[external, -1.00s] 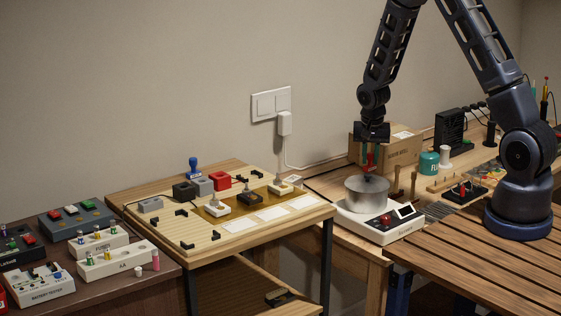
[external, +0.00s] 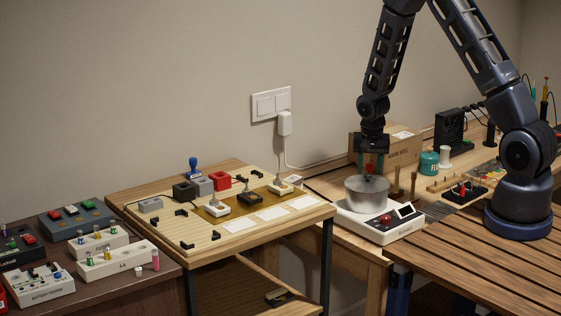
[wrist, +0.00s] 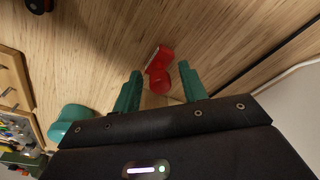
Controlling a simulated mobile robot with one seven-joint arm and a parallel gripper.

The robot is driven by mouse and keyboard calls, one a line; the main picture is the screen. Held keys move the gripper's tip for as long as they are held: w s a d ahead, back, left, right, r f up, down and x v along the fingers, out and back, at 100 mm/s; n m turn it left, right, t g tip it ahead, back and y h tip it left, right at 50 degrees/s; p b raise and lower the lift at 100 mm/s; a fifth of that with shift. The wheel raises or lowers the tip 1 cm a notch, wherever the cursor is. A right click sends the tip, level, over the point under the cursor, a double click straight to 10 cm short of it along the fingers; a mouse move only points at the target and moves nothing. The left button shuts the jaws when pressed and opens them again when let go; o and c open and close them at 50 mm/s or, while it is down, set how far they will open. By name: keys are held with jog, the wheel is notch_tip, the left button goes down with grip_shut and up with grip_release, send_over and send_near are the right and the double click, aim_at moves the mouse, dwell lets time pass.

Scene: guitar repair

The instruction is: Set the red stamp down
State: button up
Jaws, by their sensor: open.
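The red stamp (external: 370,169) shows just above and behind the grey pot in the external view; the pot hides its lower part. In the wrist view the red stamp (wrist: 160,68), with a round knob and a blocky end, is against bare wood between my fingers. My gripper (external: 370,161) points down behind the pot. Its teal fingers are apart in the wrist view (wrist: 159,92), with a gap visible on each side of the stamp. The stamp's contact with the wooden table (wrist: 100,45) is hidden.
The grey pot (external: 367,189) stands on a white scale (external: 378,226) in front of my gripper. A cardboard box (external: 403,150) stands behind it, and a teal tin (external: 429,163) to the right. A blue stamp (external: 193,168) stands at the back of the left table.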

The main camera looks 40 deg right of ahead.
jog(key=s+a+r+n, duration=0.1)
jog(key=s+r, duration=0.3)
jog(key=r, duration=0.8)
jog(key=s+a+r+n, duration=0.1)
jog(key=s+r, duration=0.3)
jog(key=r, duration=0.9)
jog(key=s+r+n+t, duration=0.1)
jog(key=s+r+n, duration=0.1)
jog(key=s+r, duration=0.3)
jog(key=s+r+n+t, duration=0.1)
jog(key=s+r, duration=0.5)
jog(key=s, duration=0.7)
jog(key=s+r+n+t+y, duration=0.1)
jog(key=s+r+n, duration=0.3)
jog(key=s, duration=0.5)
jog(key=shift+a+r, duration=0.45)
jog(key=shift+r, duration=0.2)
